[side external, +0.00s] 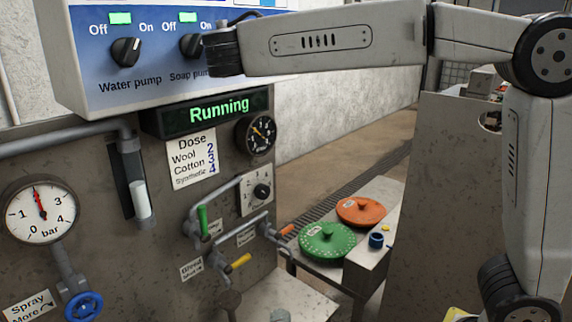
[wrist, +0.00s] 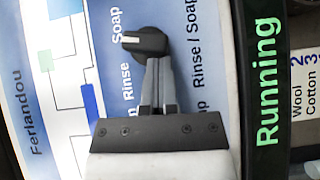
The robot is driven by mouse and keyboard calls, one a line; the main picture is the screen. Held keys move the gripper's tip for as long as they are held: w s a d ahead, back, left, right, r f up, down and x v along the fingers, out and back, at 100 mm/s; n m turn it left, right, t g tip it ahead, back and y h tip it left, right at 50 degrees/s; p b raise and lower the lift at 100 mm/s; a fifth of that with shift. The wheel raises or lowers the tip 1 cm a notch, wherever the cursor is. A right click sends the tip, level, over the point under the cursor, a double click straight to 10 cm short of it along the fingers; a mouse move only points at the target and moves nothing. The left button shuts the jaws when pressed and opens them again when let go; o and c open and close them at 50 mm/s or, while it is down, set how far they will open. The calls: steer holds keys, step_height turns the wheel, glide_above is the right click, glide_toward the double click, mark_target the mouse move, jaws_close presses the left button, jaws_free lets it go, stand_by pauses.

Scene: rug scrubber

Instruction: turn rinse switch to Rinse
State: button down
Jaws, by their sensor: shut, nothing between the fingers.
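The rinse switch (wrist: 150,42) is a black knob on the white and blue panel in the wrist view, which shows the panel turned sideways. The words Rinse and Soap stand along one side of it, and its label Rinse / Soap along the other. Its white mark faces the side with the two words, roughly between them; the exact setting is hard to tell. My gripper (wrist: 158,68) is shut and empty, its fingertips right at the knob's edge on the Rinse side. I cannot tell if they touch it. In the side view my arm hides the switch and the fingers.
The water pump switch (side external: 126,52) and soap pump switch (side external: 193,46) sit on the same panel, under lit green lamps. A display (side external: 205,112) below reads Running. Pipes, valves and a pressure gauge (side external: 40,210) line the lower wall. Green (side external: 328,244) and orange lids lie at the right.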

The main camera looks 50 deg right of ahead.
steer(key=shift+d+f+n+t+h, duration=0.15)
steer(key=shift+f+n+t+h, duration=0.2)
steer(key=shift+n, duration=0.25)
steer(key=n+t, duration=0.1)
steer(key=n+t+h, duration=0.1)
steer(key=f+n+t, duration=0.1)
steer(key=shift+d, duration=0.45)
stand_by(0.6)
steer(key=shift+f, duration=0.1)
steer(key=w+a+f+v, duration=0.1)
steer(key=w+v, duration=0.1)
steer(key=v, duration=1)
steer(key=shift+s+a+f, duration=0.25)
steer(key=shift+a+f, duration=0.25)
